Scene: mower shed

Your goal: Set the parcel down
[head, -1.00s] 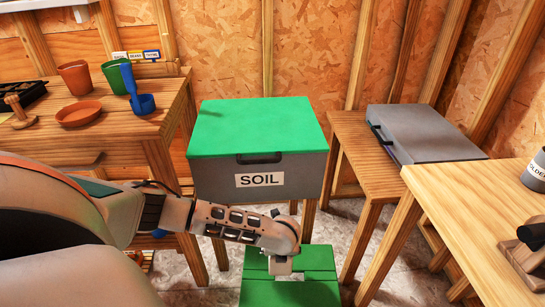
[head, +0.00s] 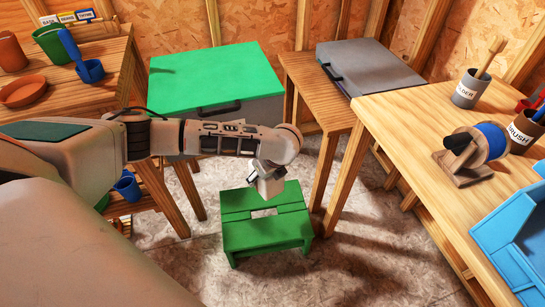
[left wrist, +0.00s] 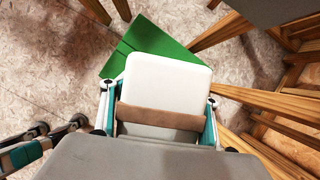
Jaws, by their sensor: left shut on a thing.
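In the left wrist view, my left gripper (left wrist: 160,107) is shut on the parcel (left wrist: 168,80), a pale block with a brown band across it. In the head view, my left gripper (head: 266,192) points down above the green stool (head: 265,232), with the parcel hard to separate from it. The stool also shows beyond the parcel in the left wrist view (left wrist: 150,40). I cannot tell whether the parcel touches the stool. My right gripper (left wrist: 42,142) seems to show at the lower left of the left wrist view, its jaw opening unclear.
A grey soil box with a green lid (head: 212,75) stands behind my left arm. A wooden workbench (head: 410,130) at right holds a spool (head: 488,141), cups and a blue bin (head: 520,225). A grey case (head: 368,65) lies on a rear bench. Floor in front of the stool is clear.

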